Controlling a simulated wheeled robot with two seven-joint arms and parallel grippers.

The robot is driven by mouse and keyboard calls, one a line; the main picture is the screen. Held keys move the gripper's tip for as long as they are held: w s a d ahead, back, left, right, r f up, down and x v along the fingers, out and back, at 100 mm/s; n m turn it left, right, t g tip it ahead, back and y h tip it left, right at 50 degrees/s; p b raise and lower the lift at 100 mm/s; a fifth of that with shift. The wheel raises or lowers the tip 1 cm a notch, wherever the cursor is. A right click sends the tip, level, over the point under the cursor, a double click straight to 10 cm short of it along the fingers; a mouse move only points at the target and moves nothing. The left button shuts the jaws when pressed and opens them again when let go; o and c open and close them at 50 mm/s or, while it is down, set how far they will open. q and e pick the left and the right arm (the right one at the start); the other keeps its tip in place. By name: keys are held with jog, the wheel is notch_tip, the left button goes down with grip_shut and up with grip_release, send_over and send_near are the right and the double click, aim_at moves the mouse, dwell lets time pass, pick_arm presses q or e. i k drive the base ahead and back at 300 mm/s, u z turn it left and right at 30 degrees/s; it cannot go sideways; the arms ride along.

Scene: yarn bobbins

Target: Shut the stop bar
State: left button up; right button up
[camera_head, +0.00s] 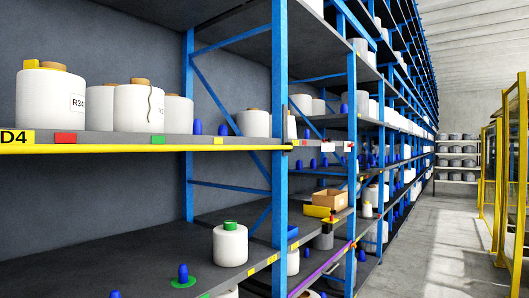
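A long yellow bar (120,148) runs along the front edge of the upper shelf marked D4, at the left. Its right end meets a dark fitting near the blue post (279,110). A purple bar (325,260) runs along a lower shelf edge farther right. I cannot tell for certain which bar is the stop bar, nor whether it is open or shut. Neither of my grippers is in view.
White bobbins (138,108) stand on the upper shelf. A bobbin with a green top (230,245) and a blue peg on a green disc (184,277) are on the lower shelf. A cardboard box (328,198) sits farther along. The aisle floor (440,240) is clear beside yellow frames (518,180).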

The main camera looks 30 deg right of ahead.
aim_at(24, 149)
jog(key=z, duration=0.6)
jog(key=k, duration=0.6)
jog(key=z, duration=0.35)
jog(key=i, duration=0.8)
jog(key=u, duration=0.45)
jog(key=i, duration=0.75)
jog(key=u, duration=0.5)
